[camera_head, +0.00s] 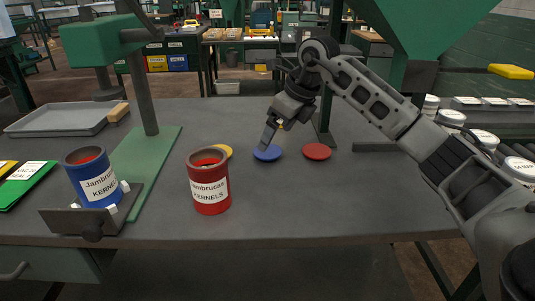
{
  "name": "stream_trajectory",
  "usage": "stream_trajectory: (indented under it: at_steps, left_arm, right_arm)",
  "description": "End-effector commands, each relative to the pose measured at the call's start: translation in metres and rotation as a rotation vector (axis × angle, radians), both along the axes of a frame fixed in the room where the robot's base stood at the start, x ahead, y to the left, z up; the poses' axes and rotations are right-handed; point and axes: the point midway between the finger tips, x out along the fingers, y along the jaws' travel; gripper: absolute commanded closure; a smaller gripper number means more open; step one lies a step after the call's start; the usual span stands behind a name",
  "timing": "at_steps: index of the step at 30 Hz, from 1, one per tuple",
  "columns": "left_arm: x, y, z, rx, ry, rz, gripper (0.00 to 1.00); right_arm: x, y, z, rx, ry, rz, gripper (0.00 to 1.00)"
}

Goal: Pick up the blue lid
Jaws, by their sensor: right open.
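The blue lid (267,153) lies flat on the dark grey table (300,205), near the middle of the view. My right arm reaches in from the right, and my right gripper (272,128) points down just above the blue lid. The gripper is open, and one finger appears just above the lid. Whether it touches the lid is hard to tell. My left gripper is not in view.
A red lid (317,151) lies right of the blue lid. A yellow lid (224,150) is partly hidden behind a red can (209,181). A blue can (93,178) stands by a green stand (150,160). A grey tray (62,120) lies back left. The front right table is clear.

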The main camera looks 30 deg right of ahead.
Motion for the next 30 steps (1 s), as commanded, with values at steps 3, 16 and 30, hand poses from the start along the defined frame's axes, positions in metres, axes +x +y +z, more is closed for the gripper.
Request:
stream_trajectory:
  at_steps: [3,16,30]
  left_arm:
    - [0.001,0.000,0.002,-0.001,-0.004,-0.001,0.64]
    - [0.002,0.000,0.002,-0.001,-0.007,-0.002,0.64]
    - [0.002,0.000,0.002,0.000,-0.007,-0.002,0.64]
  right_arm:
    - [0.003,0.001,-0.007,0.001,0.003,0.001,0.10]
    - [0.020,0.007,-0.048,0.000,0.000,0.001,0.10]
    - [0.019,0.006,-0.047,0.000,0.000,0.001,0.58]
